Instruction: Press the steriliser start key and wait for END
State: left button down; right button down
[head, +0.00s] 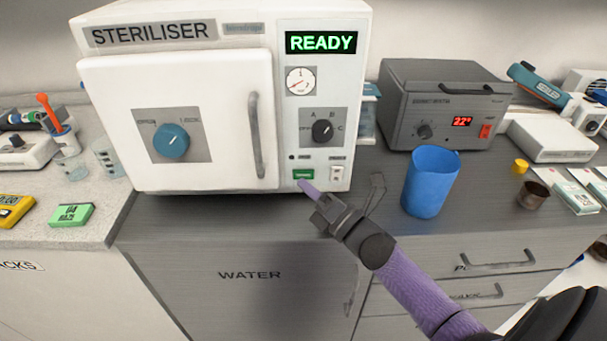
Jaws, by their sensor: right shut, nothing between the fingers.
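The white steriliser (190,100) stands on the grey worktop with its door shut. Its display (321,42) reads READY in green. A green key (303,174), which I take for the start key, is low on its right-hand panel. My right gripper (310,189) is shut and empty. Its tip is just below and in front of the green key; I cannot tell whether it touches. My left gripper is not in view.
A blue cup (430,181) stands right of my right gripper. A grey unit with a red display (446,105) is behind it. A white switch (336,175) sits beside the green key. Green (71,215) and yellow (14,210) devices lie on the left counter.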

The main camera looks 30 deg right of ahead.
jog(key=shift+w+d, duration=0.25)
jog(key=shift+w, duration=0.1)
jog(key=shift+w+d+b, duration=0.2)
jog(key=shift+w+b, duration=0.1)
jog(key=shift+b, duration=0.2)
dwell(0.5)
dwell(0.3)
jog(key=shift+s+a+p, duration=0.4)
jog(key=shift+s+p, duration=0.1)
jog(key=shift+s, duration=0.15)
jog(key=shift+s, duration=0.1)
jog(key=shift+s+a+r+p, duration=0.1)
jog(key=shift+s+a+p, duration=0.15)
jog(key=shift+p, duration=0.05)
jog(key=shift+s+a+p, duration=0.5)
jog(key=shift+s+a, duration=0.05)
jog(key=shift+s, duration=0.35)
jog(key=shift+s+a+p, duration=0.45)
jog(key=shift+s+a, duration=0.1)
jog(key=shift+s, duration=0.35)
